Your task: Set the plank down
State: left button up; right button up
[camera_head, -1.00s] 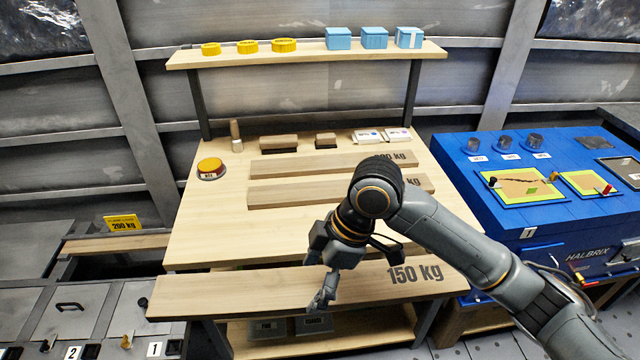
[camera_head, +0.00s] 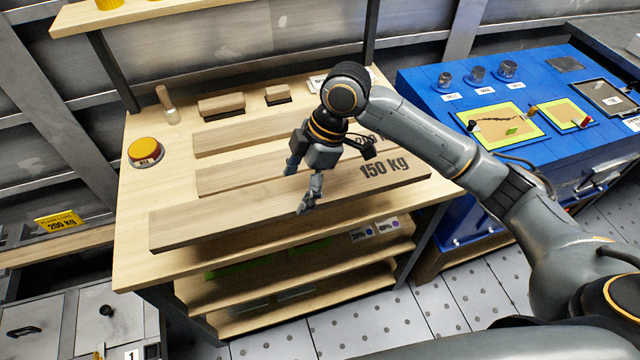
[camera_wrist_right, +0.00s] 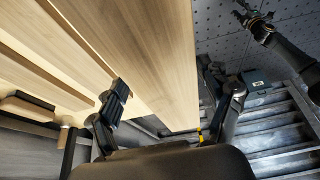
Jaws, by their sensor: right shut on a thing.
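The long light-wood plank (camera_head: 225,220) marked "150 kg" lies across the front part of the wooden bench (camera_head: 135,270) in the head view. My right gripper (camera_head: 306,188) is shut on the plank near its middle. In the right wrist view the plank (camera_wrist_right: 155,60) runs away between the two fingers of the right gripper (camera_wrist_right: 165,112). I cannot tell whether its underside touches the bench top. My left gripper (camera_wrist_right: 256,18) seems to show small at the upper right of the wrist view, away from the plank; its opening is unclear.
Other planks (camera_head: 230,178) lie just behind the held one. A yellow-topped button (camera_head: 145,150) and wooden-handled tools (camera_head: 222,105) stand farther back. A blue workbench (camera_head: 430,110) stands at the right. Shelves (camera_head: 290,310) are below the bench top.

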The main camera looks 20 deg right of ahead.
jog(key=d+f, duration=0.1)
jog(key=w+d, duration=0.1)
jog(key=w+d+f, duration=0.1)
jog(key=shift+d+f, duration=0.25)
jog(key=shift+f, duration=0.05)
jog(key=f, duration=0.1)
jog(key=w+d+f, duration=0.1)
jog(key=d+f, duration=0.1)
jog(key=shift+w+d+f+p, duration=0.25)
jog(key=shift+p, duration=0.05)
jog(key=shift+w+d+f, duration=0.15)
jog(key=shift+d+f, duration=0.2)
jog(key=shift+f, duration=0.15)
notch_tip(320, 180, down, 2)
jog(key=shift+f+p, duration=0.15)
jog(key=shift+p, duration=0.3)
jog(key=shift+f, duration=0.4)
jog(key=o, duration=1.5)
pick_arm(q)
jog(key=shift+w+r, duration=0.85)
jog(key=shift+w, duration=0.1)
pick_arm(e)
jog(key=shift+o, duration=0.7)
pick_arm(q)
jog(key=shift+w, duration=0.1)
